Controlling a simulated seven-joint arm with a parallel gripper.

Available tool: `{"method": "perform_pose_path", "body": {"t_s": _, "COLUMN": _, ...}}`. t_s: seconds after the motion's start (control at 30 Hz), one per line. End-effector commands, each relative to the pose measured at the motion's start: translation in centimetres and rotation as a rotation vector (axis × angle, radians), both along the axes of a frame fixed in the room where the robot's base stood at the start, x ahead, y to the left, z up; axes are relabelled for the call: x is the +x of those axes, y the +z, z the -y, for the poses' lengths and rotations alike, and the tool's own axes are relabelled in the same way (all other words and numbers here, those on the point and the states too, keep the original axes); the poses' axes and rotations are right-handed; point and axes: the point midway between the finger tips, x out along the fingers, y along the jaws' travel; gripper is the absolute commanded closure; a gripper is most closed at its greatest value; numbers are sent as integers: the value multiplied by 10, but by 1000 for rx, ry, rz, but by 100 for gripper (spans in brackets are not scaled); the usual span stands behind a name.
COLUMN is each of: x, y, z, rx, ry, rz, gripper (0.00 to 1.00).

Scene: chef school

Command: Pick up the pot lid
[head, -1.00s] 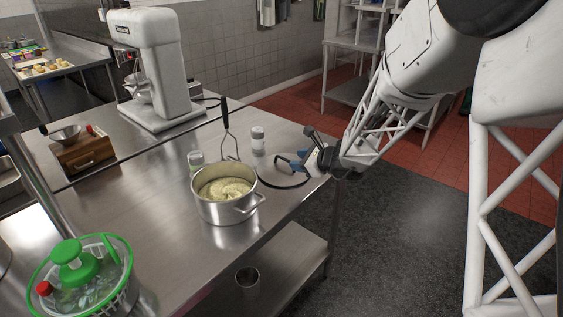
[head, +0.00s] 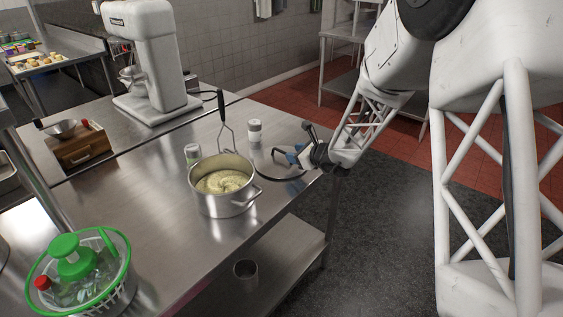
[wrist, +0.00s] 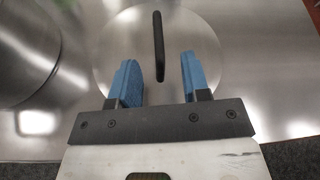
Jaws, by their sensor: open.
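The pot lid (wrist: 115,45) is a round, shiny metal disc lying on the steel table, with a dark bar handle (wrist: 158,48) standing up across its middle. In the head view the lid (head: 272,167) lies beside the pot near the table's right edge, partly hidden by my gripper. My gripper (head: 284,157) is open, with blue fingertips over the lid. In the wrist view my gripper (wrist: 160,80) has one finger on each side of the handle's line, and nothing is held.
A steel pot (head: 222,203) with pale mash stands left of the lid. A masher (head: 221,108), a white-labelled shaker (head: 255,131) and another jar (head: 193,155) stand behind. A green-rimmed basket (head: 122,262) is at front left. The table's front centre is clear.

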Motion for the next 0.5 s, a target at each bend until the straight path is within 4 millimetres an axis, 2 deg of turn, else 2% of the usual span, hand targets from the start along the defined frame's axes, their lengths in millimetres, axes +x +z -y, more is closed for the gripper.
{"method": "perform_pose_path", "body": {"t_s": 0.5, "x": 5, "y": -3, "z": -4, "rx": 1, "ry": 0, "rz": -1, "gripper": 57}}
